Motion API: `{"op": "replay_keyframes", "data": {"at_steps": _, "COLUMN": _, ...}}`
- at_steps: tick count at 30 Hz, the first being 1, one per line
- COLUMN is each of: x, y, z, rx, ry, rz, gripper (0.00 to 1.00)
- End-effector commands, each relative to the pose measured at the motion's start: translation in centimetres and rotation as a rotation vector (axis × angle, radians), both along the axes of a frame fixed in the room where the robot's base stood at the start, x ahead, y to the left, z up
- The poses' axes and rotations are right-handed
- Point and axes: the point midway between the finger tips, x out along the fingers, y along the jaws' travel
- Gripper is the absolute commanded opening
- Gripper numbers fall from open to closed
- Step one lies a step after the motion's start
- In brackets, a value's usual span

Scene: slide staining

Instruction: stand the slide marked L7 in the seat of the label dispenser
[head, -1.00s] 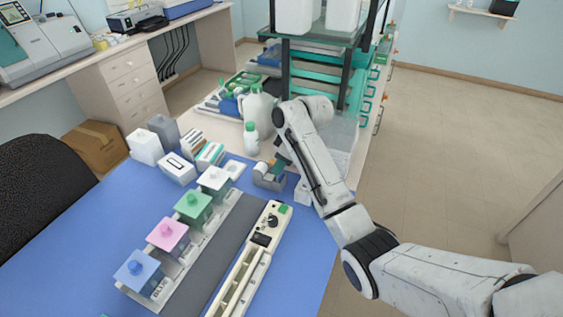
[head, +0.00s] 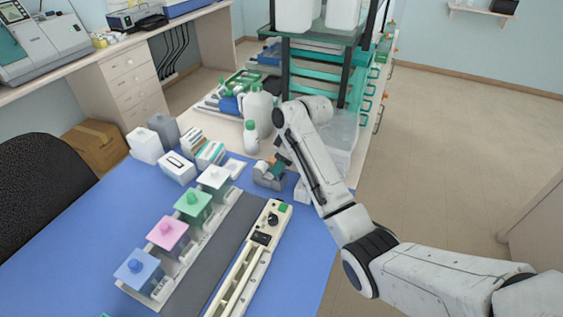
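The label dispenser (head: 269,181) appears to be the small grey unit at the far right part of the blue bench. My gripper (head: 277,168) is over it, pointing down, mostly covered by my own arm. A small teal patch shows there, touching or just above the dispenser; I cannot tell if it is a finger or a slide. The fingers are too small and covered to tell open from shut. No slide marked L7 can be made out, and the dispenser's seat is not clear.
Staining jars with blue (head: 136,268), pink (head: 168,236), green (head: 193,205) and white lids stand in a row. A long cream instrument (head: 247,262) lies right of them. White boxes (head: 145,146) and bottles (head: 251,137) stand behind. A clear bin (head: 343,135) is behind my arm.

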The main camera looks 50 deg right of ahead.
Motion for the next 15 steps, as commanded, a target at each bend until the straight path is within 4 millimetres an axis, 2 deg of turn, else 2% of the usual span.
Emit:
{"op": "replay_keyframes", "data": {"at_steps": 1, "x": 0.0, "y": 0.0, "z": 0.0, "rx": 0.0, "ry": 0.0, "rz": 0.0, "gripper": 0.52}}
{"op": "replay_keyframes", "data": {"at_steps": 5, "x": 0.0, "y": 0.01, "z": 0.0, "rx": 0.0, "ry": 0.0, "rz": 0.0, "gripper": 0.63}}
{"op": "replay_keyframes", "data": {"at_steps": 15, "x": -0.21, "y": -0.1, "z": 0.67, "rx": 0.0, "ry": -0.001, "rz": 0.001, "gripper": 0.63}}
